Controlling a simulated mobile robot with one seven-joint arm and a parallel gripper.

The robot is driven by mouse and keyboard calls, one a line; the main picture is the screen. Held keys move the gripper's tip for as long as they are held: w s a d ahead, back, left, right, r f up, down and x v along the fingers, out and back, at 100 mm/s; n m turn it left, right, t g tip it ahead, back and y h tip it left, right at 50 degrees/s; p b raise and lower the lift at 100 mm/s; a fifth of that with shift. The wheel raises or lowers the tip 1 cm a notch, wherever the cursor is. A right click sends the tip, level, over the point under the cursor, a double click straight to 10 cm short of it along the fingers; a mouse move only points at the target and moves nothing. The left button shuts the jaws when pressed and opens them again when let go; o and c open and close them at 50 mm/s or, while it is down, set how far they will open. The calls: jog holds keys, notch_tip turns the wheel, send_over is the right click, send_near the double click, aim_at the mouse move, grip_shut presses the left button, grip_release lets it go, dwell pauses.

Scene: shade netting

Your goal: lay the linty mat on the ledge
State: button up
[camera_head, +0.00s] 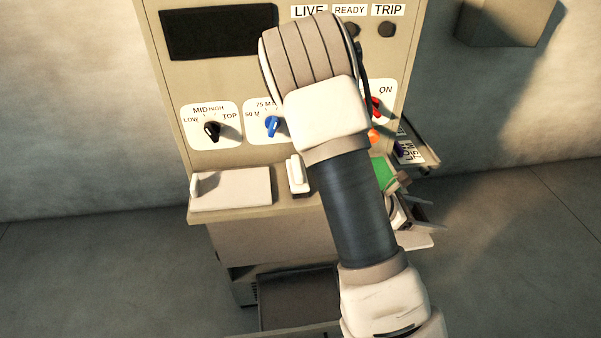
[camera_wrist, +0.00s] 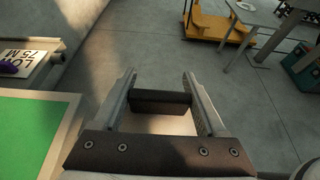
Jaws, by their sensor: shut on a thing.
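In the wrist view the two fingers of my gripper (camera_wrist: 159,76) stand apart with a dark, bar-like thing (camera_wrist: 160,97) between them, which I take to be the linty mat. A pale brown surface shows just behind the bar; I cannot tell whether it is part of the same thing. In the head view my arm hides most of the gripper and what it holds. The ledge (camera_head: 237,213) juts from the front of the cream machine. Its right part is behind my arm. My gripper is off to the right of the ledge.
A white plate (camera_head: 235,188) and a small white block (camera_head: 298,176) are on the ledge. A green panel with a pale border (camera_wrist: 32,130) is close left of my gripper. A labelled sign (camera_wrist: 28,65) sticks out beyond it. Open floor lies ahead, with a yellow cart (camera_wrist: 218,22) farther off.

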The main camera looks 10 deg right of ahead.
aim_at(396, 172)
jog(key=w+p, duration=0.1)
jog(key=w, duration=0.5)
jog(key=w+p, duration=0.1)
jog(key=w, duration=0.5)
jog(key=w+d+p, duration=0.1)
jog(key=w, duration=0.5)
jog(key=shift+w+r+p, duration=0.1)
jog(key=shift+p, duration=0.3)
jog(key=shift+f, duration=0.2)
jog(key=shift+f, duration=0.15)
jog(key=o, duration=1.3)
jog(key=shift+o, duration=0.2)
jog(key=shift+r, duration=0.2)
jog(key=b+v, duration=0.1)
jog(key=v, duration=1.1)
jog(key=shift+b, duration=0.35)
